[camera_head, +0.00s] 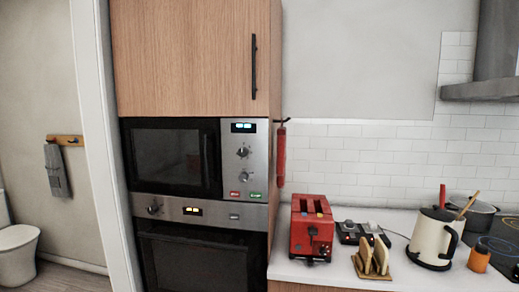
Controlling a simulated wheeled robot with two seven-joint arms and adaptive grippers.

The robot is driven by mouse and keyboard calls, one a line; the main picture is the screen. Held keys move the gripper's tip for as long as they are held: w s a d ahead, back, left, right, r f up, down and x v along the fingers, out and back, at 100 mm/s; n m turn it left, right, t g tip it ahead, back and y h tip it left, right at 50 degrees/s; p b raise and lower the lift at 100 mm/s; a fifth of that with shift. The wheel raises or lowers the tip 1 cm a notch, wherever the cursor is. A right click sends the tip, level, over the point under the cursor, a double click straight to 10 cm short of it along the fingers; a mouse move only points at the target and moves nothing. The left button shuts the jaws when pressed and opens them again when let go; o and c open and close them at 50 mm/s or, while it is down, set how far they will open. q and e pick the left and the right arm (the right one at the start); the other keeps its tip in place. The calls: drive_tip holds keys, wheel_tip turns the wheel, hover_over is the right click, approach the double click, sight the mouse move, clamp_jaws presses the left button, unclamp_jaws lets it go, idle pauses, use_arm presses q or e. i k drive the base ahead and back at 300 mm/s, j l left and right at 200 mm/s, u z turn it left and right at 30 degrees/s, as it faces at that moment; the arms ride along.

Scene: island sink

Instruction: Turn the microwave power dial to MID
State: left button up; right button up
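The microwave (170,157) is built into a tall wooden cabinet, with its dark door shut. Its control panel (245,170) on the right has a lit display at the top. Two round silver dials (243,152) sit below the display, one above the other. A red button and a green button are at the bottom of the panel. The dial markings are too small to read, so I cannot tell which setting the dials point to. Neither of my grippers is in view.
An oven (200,262) is below the microwave. Right of the cabinet, a white counter (340,280) holds a red toaster (311,232), a toast rack (372,258), a white kettle (431,238) and a pot (477,215). A red item (281,158) hangs beside the cabinet.

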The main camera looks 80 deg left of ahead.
sight(244, 176)
drive_tip(key=u, duration=3.35)
